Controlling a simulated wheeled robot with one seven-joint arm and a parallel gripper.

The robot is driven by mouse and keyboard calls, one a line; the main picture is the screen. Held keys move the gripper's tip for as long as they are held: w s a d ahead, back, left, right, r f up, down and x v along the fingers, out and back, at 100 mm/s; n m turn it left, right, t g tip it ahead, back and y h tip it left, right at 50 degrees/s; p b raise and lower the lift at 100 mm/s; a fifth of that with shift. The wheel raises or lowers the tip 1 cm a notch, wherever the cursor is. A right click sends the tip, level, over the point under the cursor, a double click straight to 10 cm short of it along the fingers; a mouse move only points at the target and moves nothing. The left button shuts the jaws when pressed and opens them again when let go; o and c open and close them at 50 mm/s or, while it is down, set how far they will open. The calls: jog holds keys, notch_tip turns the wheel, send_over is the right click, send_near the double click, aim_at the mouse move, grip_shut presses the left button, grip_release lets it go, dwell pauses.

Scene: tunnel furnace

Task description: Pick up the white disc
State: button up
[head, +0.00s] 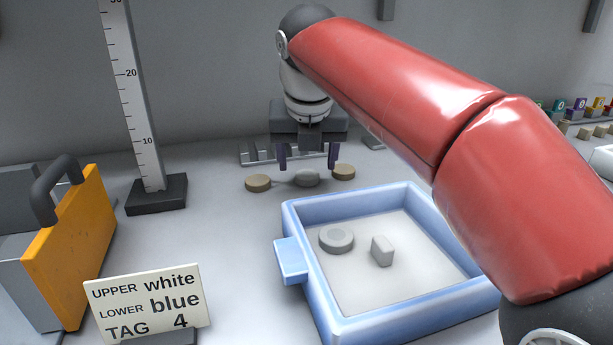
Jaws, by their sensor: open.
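My gripper (308,158) points down with its two dark fingers spread apart and nothing seen between them. Below it on the table lies a pale grey, rounded piece (306,179), between two tan discs, one on the left (258,183) and one on the right (343,172). A pale grey-white round disc (336,240) with a ringed top lies in the blue-rimmed tray (302,262), beside a pale block (382,251). I cannot tell from colour alone which pale round piece is the white disc.
A sign (148,305) reads "UPPER white, LOWER blue, TAG 4". An orange-sided case (68,250) stands at the left, near an upright ruler (140,100) on a dark base. A low grey rack (258,153) lies behind my gripper. Small coloured tagged items (578,106) line the far right.

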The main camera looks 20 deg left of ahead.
jog(key=shift+x, duration=1.35)
jog(key=c, duration=1)
jog(key=shift+c, duration=0.2)
jog(key=shift+r, duration=0.1)
jog(key=shift+r, duration=0.45)
jog(key=shift+w+d+r, duration=0.1)
jog(key=shift+d+r, duration=0.1)
jog(key=shift+r, duration=0.4)
jog(key=shift+w+d+r, duration=0.15)
jog(key=shift+r, duration=0.5)
jog(key=w+d, duration=0.2)
jog(key=d, duration=0.2)
jog(key=w+d, duration=0.3)
jog(key=d, duration=0.2)
jog(key=w+d, duration=0.3)
jog(key=d, duration=0.1)
jog(key=shift+w+d+f, duration=0.1)
jog(key=shift+w+d, duration=0.1)
jog(key=shift+d, duration=0.15)
jog(key=shift+w+d+b, duration=0.2)
jog(key=shift+d+b, duration=0.1)
jog(key=shift+d, duration=0.2)
